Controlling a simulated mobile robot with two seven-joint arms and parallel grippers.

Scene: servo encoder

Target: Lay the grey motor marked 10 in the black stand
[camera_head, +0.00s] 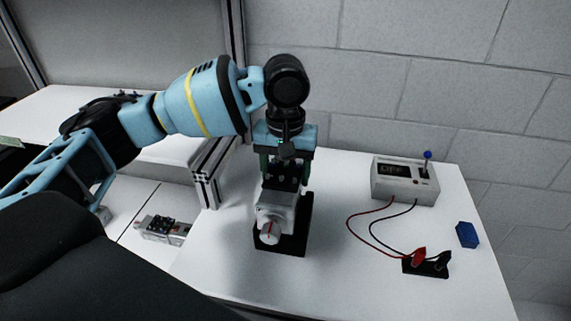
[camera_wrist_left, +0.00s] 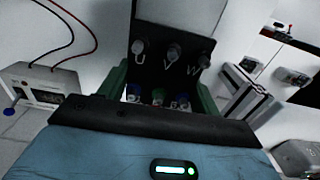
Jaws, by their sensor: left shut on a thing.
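A grey motor (camera_head: 272,212) with a pale disc bearing a red line at its near end lies level at the black stand (camera_head: 302,228). The stand shows along its right side and below its near end. I cannot tell whether the motor rests on it or is just above. My left gripper (camera_head: 285,165) points down and is shut on the motor's far part. The left wrist view shows green fingers on both sides of the motor's black terminal block (camera_wrist_left: 172,62), marked U, V, W. No 10 is readable. My right gripper is not in view.
A second grey motor (camera_head: 162,229) lies to the left. A metal profile post (camera_head: 209,172) stands between it and my gripper. A meter box (camera_head: 404,180) is at the right, with red and black leads to a black connector (camera_head: 428,264). A blue block (camera_head: 467,235) lies near it.

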